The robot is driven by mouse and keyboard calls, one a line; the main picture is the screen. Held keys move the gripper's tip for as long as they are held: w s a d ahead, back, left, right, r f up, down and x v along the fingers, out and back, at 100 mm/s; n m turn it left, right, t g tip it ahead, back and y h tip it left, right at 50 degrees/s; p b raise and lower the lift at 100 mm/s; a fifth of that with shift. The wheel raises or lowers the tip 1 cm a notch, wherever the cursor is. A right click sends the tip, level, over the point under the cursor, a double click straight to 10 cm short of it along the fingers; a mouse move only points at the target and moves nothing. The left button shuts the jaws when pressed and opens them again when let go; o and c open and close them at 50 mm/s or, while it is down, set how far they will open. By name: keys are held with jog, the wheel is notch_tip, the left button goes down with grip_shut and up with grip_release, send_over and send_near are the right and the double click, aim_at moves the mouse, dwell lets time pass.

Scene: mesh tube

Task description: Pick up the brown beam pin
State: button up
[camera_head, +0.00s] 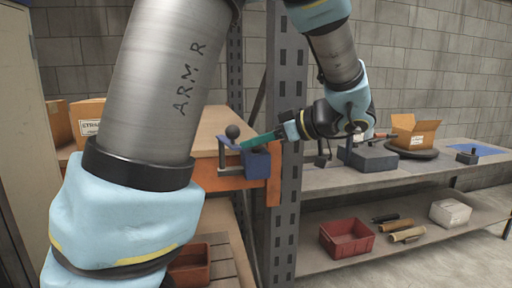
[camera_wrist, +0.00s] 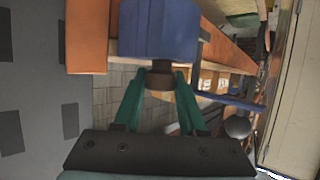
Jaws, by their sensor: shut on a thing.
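The brown beam pin (camera_wrist: 160,78) shows in the wrist view as a short, dark brown round piece against the blue block. My gripper (camera_wrist: 159,85) has its teal fingers closed on the two sides of the pin. The blue block (camera_wrist: 160,30) is fixed to an orange beam (camera_wrist: 87,35). In the head view my gripper (camera_head: 250,143) reaches in from the right, just above the blue block (camera_head: 257,164). The pin is hard to make out there. How much of the pin sits inside the block is hidden.
A dark ball knob (camera_head: 233,131) stands close left of my gripper on the clamp. A grey perforated post (camera_head: 286,120) rises just right of the block. The right-hand shelf bench (camera_head: 330,180) carries a grey block and an open cardboard box (camera_head: 415,132). A red bin (camera_head: 346,238) sits below.

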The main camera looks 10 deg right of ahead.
grip_shut()
jog(key=shift+r, duration=0.1)
